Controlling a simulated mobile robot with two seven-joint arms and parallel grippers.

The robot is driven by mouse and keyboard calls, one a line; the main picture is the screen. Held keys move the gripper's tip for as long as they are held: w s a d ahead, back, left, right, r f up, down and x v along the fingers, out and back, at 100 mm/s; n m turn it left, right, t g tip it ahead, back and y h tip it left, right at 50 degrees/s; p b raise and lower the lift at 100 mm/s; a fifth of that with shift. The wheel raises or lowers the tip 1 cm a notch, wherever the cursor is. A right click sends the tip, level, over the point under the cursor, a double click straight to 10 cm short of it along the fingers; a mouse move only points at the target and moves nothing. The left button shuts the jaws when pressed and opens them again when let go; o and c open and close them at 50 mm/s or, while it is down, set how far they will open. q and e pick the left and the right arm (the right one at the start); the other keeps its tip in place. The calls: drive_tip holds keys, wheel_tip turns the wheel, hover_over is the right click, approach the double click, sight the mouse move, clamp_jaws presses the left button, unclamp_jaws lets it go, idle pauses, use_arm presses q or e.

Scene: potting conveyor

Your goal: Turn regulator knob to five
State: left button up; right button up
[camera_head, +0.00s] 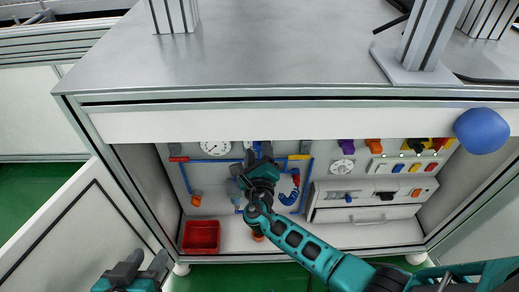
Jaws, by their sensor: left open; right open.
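A white round dial (342,166) with dark marks sits on the panel, right of the blue piping; I take it for the regulator knob, but its numbers and setting are too small to read. A round gauge (215,147) is at the upper left of the panel. My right gripper (258,153) is open in front of the blue piping, between the gauge and the dial, left of the dial and apart from it. It hides the panel part behind it. My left gripper (141,262) is open and empty at the lower left, outside the cabinet.
The grey worktop (270,50) overhangs the panel. A red bin (201,237) stands at the lower left of the recess. A yellow handle (298,157) is beside my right gripper. A white drawer unit (365,199) and several coloured switches are at right. A blue ball (481,130) is at the right.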

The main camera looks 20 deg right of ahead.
clamp_jaws()
idle(0.5)
drive_tip(key=shift+m, duration=0.3)
